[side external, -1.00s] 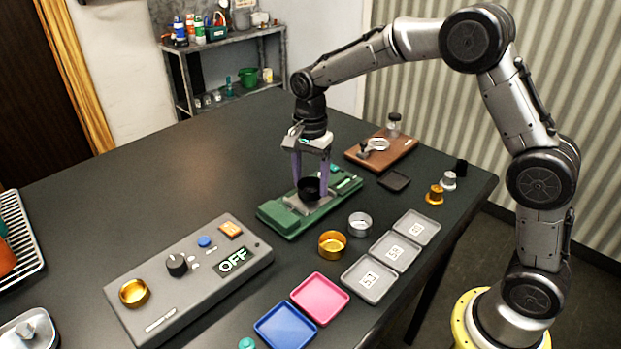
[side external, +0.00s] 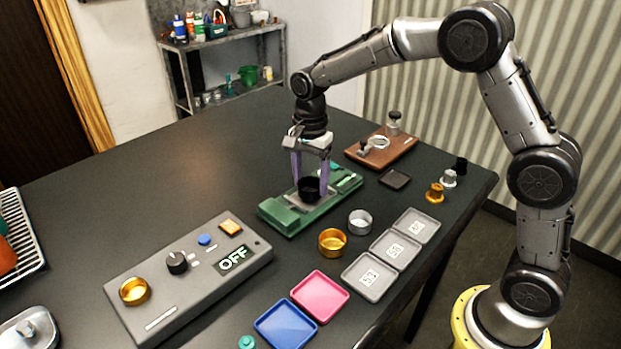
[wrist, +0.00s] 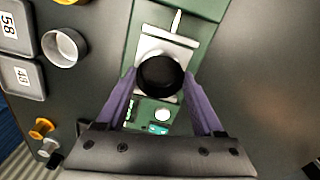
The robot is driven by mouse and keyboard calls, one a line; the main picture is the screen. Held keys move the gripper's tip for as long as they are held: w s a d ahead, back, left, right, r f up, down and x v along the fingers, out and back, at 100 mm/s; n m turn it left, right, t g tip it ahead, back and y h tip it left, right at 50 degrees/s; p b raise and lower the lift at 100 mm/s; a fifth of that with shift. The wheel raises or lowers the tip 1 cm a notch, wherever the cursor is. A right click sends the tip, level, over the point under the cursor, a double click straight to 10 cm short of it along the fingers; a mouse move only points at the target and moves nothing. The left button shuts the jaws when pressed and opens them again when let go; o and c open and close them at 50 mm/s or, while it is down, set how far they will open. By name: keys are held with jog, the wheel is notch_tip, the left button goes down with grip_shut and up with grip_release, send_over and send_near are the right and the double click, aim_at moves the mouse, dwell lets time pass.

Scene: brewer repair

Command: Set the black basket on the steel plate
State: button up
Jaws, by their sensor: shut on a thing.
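The black basket (side external: 309,188) is a small round cup. My gripper (side external: 310,192) has its purple fingers on either side of it and is shut on it. In the wrist view the basket (wrist: 160,75) is between the fingertips, over the light steel plate (wrist: 178,46). The plate is set in the green base (side external: 285,217), and it also shows in the side view around the basket. I cannot tell whether the basket's bottom touches the plate, as the basket hides that spot.
A gold basket (side external: 332,241) and a silver basket (side external: 360,222) stand right of the green base. Numbered grey trays (side external: 395,249) lie beyond them. A grey control box reading OFF (side external: 190,275) is at front left. A wooden board (side external: 384,148) lies behind. The table's left middle is clear.

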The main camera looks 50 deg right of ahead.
jog(key=shift+f, duration=0.4)
dwell(1.5)
jog(key=o, duration=1.4)
jog(key=shift+c, duration=0.2)
jog(key=shift+r, duration=0.1)
jog(key=shift+r, duration=3.4)
jog(key=shift+r, duration=0.1)
